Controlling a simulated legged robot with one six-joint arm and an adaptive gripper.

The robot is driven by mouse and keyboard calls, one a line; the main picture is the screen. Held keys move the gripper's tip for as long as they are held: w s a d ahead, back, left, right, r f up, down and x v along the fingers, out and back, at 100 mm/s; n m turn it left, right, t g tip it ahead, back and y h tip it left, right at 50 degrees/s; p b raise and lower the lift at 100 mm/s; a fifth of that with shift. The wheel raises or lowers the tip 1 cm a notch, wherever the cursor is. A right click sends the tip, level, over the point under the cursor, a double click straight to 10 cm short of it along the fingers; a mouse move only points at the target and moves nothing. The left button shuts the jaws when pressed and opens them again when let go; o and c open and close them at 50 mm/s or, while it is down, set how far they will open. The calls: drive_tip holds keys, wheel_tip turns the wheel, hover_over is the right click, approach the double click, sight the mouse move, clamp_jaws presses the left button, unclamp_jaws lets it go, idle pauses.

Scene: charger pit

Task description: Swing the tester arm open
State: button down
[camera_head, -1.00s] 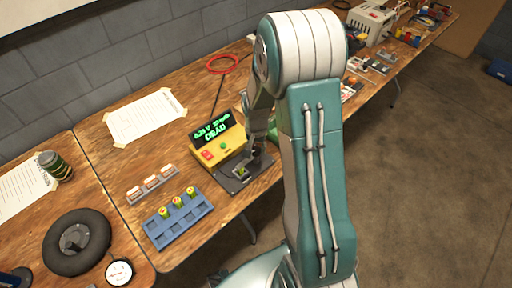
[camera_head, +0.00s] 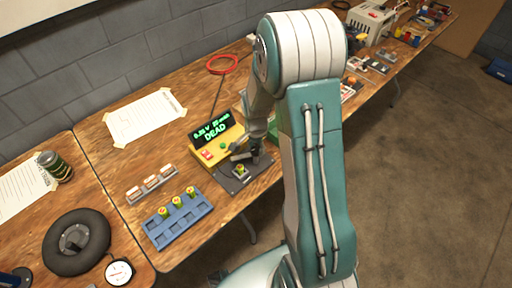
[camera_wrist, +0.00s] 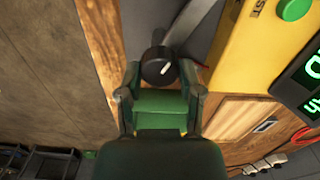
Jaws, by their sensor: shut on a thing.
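The yellow tester (camera_head: 218,145) stands on the wooden bench, its screen reading "DEAD". On its dark base plate (camera_head: 232,184), a small yellow-green cell (camera_head: 240,170) sits in view. The tester arm (camera_wrist: 190,25) is a grey bar with a round black knob (camera_wrist: 158,68) at its end. My gripper (camera_wrist: 161,80) is shut on this knob, with a fingertip on each side. In the head view my gripper (camera_head: 254,154) is small and dark, beside the tester's right side, and the tester arm (camera_head: 240,155) runs left from it, behind the cell.
A blue rack (camera_head: 180,219) with several cells and a small tray (camera_head: 151,184) stand left of the tester. A taped paper sheet (camera_head: 145,117) and a red ring (camera_head: 222,65) lie behind. More gear crowds the far bench. The bench's front edge is close to the base plate.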

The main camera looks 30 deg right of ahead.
sight(255, 149)
drive_tip(key=m, duration=0.6)
drive_tip(key=shift+f, duration=0.1)
drive_tip(key=m, duration=0.6)
drive_tip(key=shift+s, duration=0.1)
drive_tip(key=shift+m, duration=0.4)
drive_tip(key=shift+c, duration=1.3)
unclamp_jaws()
drive_tip(key=shift+a, duration=0.1)
wheel_tip(255, 149, up, 12)
